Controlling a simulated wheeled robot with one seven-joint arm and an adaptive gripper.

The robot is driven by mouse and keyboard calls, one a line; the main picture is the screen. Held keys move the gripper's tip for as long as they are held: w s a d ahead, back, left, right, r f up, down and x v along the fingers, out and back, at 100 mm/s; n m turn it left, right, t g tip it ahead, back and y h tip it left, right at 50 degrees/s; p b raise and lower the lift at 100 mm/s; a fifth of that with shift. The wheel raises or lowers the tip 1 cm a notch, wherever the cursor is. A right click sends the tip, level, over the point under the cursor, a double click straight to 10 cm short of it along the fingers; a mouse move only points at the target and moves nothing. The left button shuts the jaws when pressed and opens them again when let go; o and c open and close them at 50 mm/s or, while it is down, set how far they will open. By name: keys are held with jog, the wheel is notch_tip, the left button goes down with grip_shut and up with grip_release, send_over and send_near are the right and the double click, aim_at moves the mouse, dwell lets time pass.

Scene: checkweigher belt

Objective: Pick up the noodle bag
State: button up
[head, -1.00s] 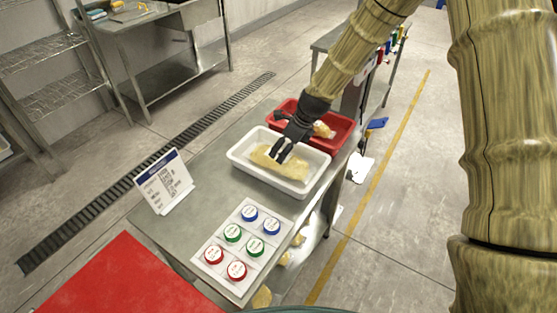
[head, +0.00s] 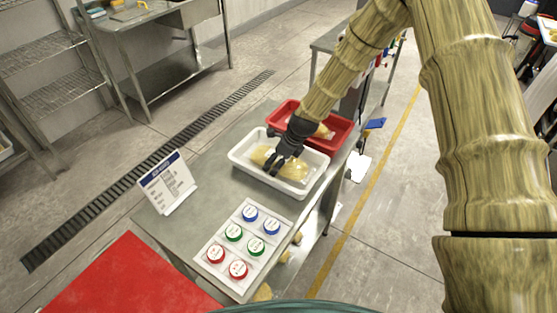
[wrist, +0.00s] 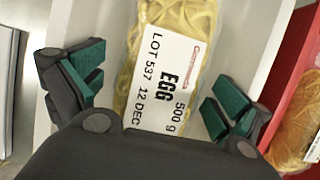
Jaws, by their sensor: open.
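The noodle bag (wrist: 172,75) is a clear bag of yellow noodles with a white label reading EGG, 500 g, LOT 537, 12 DEC. It lies in a white tray (head: 238,157) on the steel table, and in the head view its yellow noodles (head: 293,171) show beside my gripper. My gripper (head: 273,167) is over the tray. In the wrist view my gripper (wrist: 152,98) is open, with one green-padded finger on each side of the bag and visible gaps between. The near end of the bag is hidden by the gripper body.
A red tray (head: 343,131) with another bag (head: 323,132) stands right behind the white tray. A red surface (head: 125,280) is at front left.

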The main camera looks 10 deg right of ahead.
jog(key=shift+f, duration=0.2)
jog(key=c, duration=1.3)
jog(key=shift+w, duration=0.1)
jog(key=shift+c, duration=0.6)
jog(key=shift+r, duration=0.15)
